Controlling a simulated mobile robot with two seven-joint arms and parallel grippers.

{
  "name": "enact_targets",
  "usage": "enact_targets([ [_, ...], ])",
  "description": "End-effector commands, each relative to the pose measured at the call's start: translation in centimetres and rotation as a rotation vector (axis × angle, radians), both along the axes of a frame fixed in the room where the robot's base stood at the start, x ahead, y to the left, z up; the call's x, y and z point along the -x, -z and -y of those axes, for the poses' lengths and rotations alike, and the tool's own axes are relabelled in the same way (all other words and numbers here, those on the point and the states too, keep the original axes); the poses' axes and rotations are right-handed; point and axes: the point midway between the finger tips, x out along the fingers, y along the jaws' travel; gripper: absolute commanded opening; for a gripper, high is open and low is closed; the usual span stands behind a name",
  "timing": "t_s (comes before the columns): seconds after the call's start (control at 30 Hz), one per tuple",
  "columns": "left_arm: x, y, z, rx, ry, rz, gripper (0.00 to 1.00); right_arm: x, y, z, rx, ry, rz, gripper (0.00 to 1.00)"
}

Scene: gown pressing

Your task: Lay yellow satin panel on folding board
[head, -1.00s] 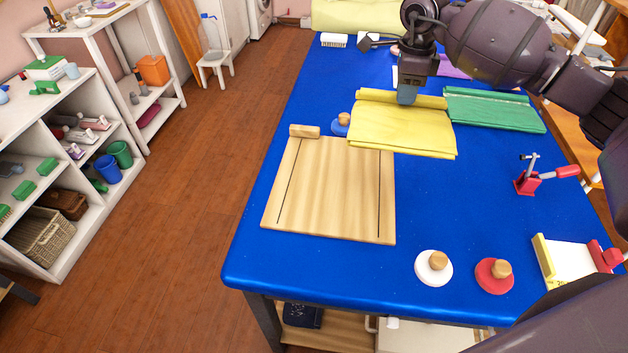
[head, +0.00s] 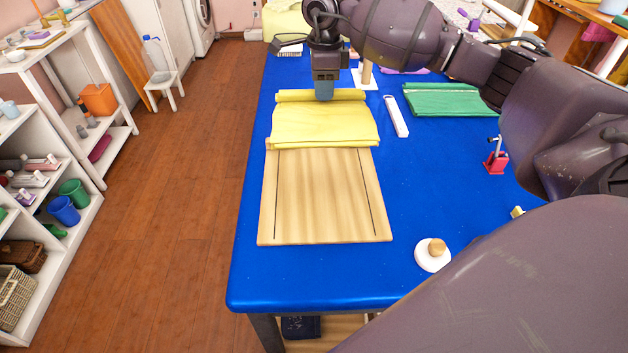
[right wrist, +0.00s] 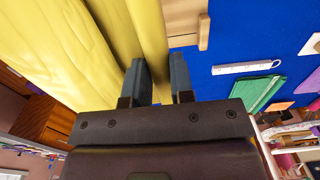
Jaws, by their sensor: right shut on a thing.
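The yellow satin panel (head: 322,125) hangs from my right gripper (head: 324,92) in the head view. The gripper is shut on the panel's far rolled edge. The panel's near edge overlaps the far end of the wooden folding board (head: 318,200); whether it touches the board cannot be told. The board lies flat on the blue table, with a dark line along each side. In the right wrist view the yellow cloth (right wrist: 140,35) runs up to my right fingers (right wrist: 160,80). My left gripper is not in view.
A folded green cloth (head: 450,100) and a white strip (head: 392,115) lie right of the panel on the blue table (head: 300,275). A white disc with a wooden knob (head: 433,254) stands near right, and a red clamp (head: 495,162) farther right. The table left of the board is clear.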

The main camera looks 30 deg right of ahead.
Motion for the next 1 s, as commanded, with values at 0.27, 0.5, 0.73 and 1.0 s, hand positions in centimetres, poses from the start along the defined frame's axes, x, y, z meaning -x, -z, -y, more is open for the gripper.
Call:
enact_targets([
  [0.27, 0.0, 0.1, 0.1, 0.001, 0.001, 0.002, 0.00, 0.1, 5.7, 0.0, -0.001, 0.007, -0.006, 0.00],
  [0.5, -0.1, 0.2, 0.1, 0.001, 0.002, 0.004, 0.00, 0.1, 10.9, -0.1, -0.003, 0.006, -0.007, 0.00],
  [0.73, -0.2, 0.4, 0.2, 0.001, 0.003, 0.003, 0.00, 0.0, 14.6, 0.0, -0.001, 0.005, -0.003, 0.00],
  [1.0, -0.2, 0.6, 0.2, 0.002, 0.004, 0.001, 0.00, 0.0, 16.1, 0.0, -0.002, 0.006, -0.003, 0.00],
])
